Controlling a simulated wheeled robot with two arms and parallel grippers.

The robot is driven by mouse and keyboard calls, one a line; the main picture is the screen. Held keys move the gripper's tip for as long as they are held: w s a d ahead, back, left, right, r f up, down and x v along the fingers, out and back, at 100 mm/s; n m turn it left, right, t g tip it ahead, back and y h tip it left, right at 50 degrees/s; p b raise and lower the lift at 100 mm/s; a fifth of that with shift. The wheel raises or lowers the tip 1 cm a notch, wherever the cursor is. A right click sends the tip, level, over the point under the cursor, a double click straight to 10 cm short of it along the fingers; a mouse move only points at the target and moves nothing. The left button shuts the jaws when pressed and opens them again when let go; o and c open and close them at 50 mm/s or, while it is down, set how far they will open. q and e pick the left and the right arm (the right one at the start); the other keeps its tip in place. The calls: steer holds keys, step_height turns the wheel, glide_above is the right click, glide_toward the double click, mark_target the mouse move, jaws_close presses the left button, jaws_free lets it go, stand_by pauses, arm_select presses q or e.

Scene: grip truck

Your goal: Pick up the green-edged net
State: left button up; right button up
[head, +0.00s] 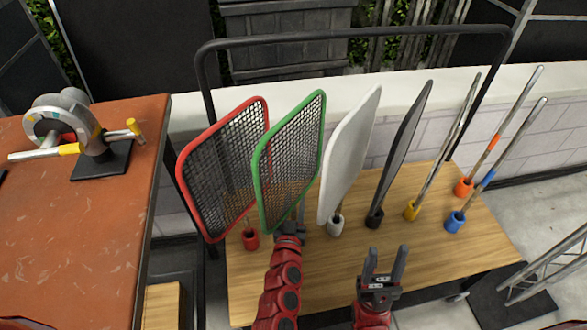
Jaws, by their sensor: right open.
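The green-edged net (290,160) stands upright and tilted, a dark mesh in a green frame, between the red-edged net (223,168) and a white panel (350,155). My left gripper (292,230) is at the lower end of the green-edged net, where its handle would be. The handle and its holder are hidden there, and I cannot tell whether the fingers are closed around it. My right gripper (384,265) is open and empty, fingers pointing up, in front of the black panel (403,145) and clear of it.
The wooden cart top (410,255) carries a row of coloured cups holding panels and poles (500,150). A black rail (350,38) arches behind. A rust-brown table (65,235) with a clamp-like tool (70,125) stands at left. Its edge is near the cart.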

arm_select(q)
jaws_close()
